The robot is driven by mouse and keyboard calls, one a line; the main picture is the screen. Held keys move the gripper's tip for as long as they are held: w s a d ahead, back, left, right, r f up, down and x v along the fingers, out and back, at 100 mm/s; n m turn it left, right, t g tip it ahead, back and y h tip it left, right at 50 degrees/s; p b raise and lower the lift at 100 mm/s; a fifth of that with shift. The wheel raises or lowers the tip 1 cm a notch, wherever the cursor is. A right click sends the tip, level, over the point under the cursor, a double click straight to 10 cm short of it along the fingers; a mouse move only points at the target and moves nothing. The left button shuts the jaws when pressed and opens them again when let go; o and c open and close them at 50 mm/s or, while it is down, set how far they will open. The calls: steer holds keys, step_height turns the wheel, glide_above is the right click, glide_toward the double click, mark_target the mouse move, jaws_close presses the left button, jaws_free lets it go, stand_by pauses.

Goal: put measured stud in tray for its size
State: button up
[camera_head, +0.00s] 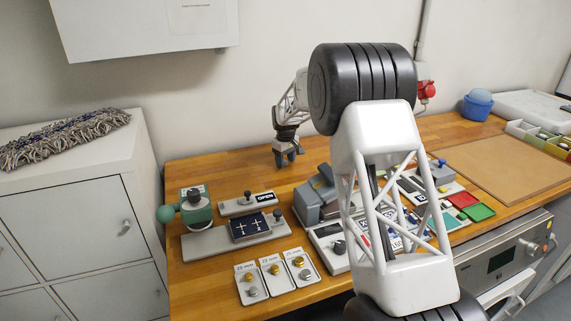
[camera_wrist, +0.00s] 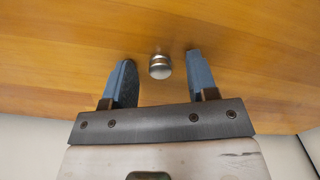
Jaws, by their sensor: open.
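My gripper (camera_wrist: 162,58) is open, and a small silvery stud (camera_wrist: 160,67) stands on the wooden table between its two blue fingers, touching neither as far as I can see. In the head view my gripper (camera_head: 287,157) is low over the back of the table; the stud cannot be made out there. Three pale trays with size labels lie side by side at the front: left (camera_head: 244,295), middle (camera_head: 273,288) and right (camera_head: 311,276).
A grey fixture with a dark cross-marked plate (camera_head: 249,227) and a green device (camera_head: 195,208) stand left of centre. A grey block (camera_head: 315,203) and further panels lie right of it, partly behind my arm. Red (camera_head: 462,200) and green (camera_head: 478,212) pads lie further right.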

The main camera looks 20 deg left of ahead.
stand_by(0.4)
jaws_close()
steer(key=shift+r, duration=0.1)
step_height(320, 180, up, 10)
stand_by(0.9)
stand_by(0.4)
